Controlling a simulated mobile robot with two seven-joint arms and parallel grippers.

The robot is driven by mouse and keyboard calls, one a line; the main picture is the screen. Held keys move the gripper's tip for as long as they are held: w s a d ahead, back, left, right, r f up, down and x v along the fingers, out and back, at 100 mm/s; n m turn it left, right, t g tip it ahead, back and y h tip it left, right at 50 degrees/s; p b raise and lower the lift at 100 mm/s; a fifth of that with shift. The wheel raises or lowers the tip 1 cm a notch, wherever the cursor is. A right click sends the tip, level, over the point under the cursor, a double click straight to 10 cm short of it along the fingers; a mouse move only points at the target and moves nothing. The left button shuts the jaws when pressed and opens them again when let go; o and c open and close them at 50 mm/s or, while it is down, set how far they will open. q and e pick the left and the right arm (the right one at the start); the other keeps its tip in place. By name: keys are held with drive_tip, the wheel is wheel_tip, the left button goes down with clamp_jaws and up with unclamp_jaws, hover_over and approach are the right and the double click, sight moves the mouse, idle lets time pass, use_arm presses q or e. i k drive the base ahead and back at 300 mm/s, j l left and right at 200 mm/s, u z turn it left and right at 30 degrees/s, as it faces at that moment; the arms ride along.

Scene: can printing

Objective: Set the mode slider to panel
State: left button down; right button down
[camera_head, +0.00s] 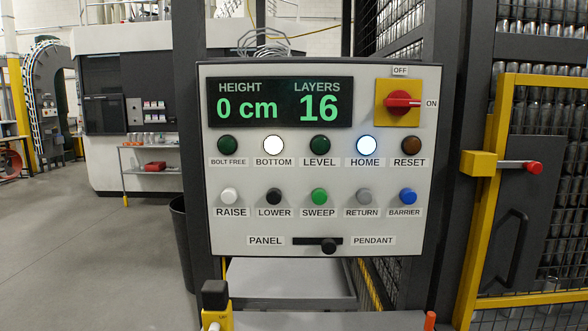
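The mode slider's black knob (329,245) sits in a short dark horizontal slot (302,241) near the bottom of the control panel (225,243). The knob is right of the slot's middle, toward the PENDANT label (373,241). The PANEL label (265,241) is at the slot's left end. Neither of my grippers shows in the head view, and nothing touches the knob.
Above the slider are two rows of buttons and lamps, a display (280,102) reading 0 cm and 16 layers, and a red rotary switch (402,102) turned to ON. A yellow-framed mesh gate (491,185) stands at right. The space before the panel is clear.

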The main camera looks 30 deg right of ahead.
sight(328, 245)
drive_tip(key=z, duration=1.25)
